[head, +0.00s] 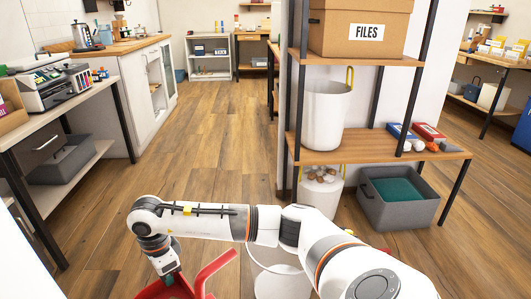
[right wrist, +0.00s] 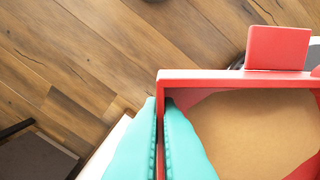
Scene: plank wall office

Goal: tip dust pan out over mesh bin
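The red dust pan (head: 180,287) is at the bottom of the head view, partly cut off by the frame edge. My right gripper (head: 168,277) reaches down to it. In the right wrist view, the teal fingers (right wrist: 161,110) close on both sides of the dust pan's red rim (right wrist: 230,77). A flat tan-brown area shows inside the red rim; I cannot tell if it is contents. No bin with visible mesh shows clearly. My left gripper is out of view.
A shelf unit (head: 355,147) on the right holds a white bin (head: 325,115) and a FILES box (head: 350,30). Below are a white bin with brown items (head: 320,190) and a grey crate (head: 395,213). A desk (head: 95,95) with a printer stands left. The floor between is clear.

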